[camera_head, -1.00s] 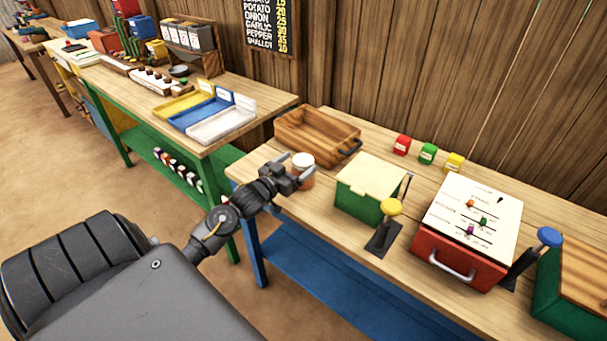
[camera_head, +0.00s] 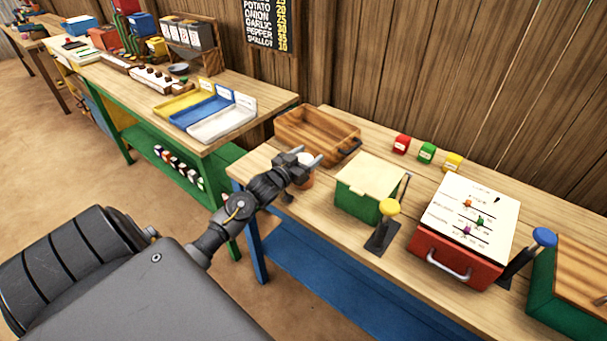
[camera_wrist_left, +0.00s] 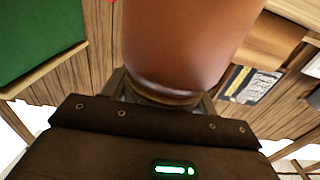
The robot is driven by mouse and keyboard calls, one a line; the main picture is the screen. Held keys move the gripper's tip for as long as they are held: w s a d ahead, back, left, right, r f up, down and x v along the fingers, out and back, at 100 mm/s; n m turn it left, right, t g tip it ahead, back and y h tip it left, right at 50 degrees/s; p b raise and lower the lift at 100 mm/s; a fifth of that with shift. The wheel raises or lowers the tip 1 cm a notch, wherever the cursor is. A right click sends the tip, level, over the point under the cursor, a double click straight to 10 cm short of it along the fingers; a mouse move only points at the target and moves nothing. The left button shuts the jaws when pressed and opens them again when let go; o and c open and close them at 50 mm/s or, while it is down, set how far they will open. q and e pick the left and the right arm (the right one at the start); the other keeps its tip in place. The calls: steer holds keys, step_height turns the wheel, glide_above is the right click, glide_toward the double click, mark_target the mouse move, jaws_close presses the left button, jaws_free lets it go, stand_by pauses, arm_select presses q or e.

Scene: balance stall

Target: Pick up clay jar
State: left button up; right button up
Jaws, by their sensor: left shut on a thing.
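The clay jar (camera_head: 306,180) is a small reddish-brown jar with a pale top, near the left end of the right-hand table. In the head view my left gripper (camera_head: 308,162) covers much of it. In the left wrist view the brown jar (camera_wrist_left: 185,45) fills the middle, between the fingers. My left gripper (camera_wrist_left: 160,95) is shut on the jar. I cannot tell from these views whether the jar is clear of the tabletop. My right gripper is not in view.
A wooden crate (camera_head: 288,133) stands just behind the jar. Further right is a red box with a white sloped panel (camera_head: 478,205). Three small coloured blocks (camera_head: 427,152) lie behind.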

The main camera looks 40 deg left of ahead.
arm_select(q)
steer(key=c, duration=0.5)
steer(key=shift+r, duration=0.15)
steer(key=shift+r, duration=0.45)
step_height(320, 180, up, 2)
steer(key=shift+b, duration=0.6)
steer(key=s+r, duration=0.2)
steer(key=s+a+r, duration=0.1)
steer(key=s+r, duration=0.1)
steer(key=r, duration=0.1)
steer(key=shift+s+a+r, duration=0.1)
steer(key=shift+a, duration=0.1)
steer(key=s+a+r, duration=0.2)
steer(key=s+r, duration=0.2)
steer(key=s, duration=0.5)
steer(key=shift+a+r+b, duration=0.25)
steer(key=shift+r+b, duration=0.05)
steer(key=shift+b, duration=0.15)
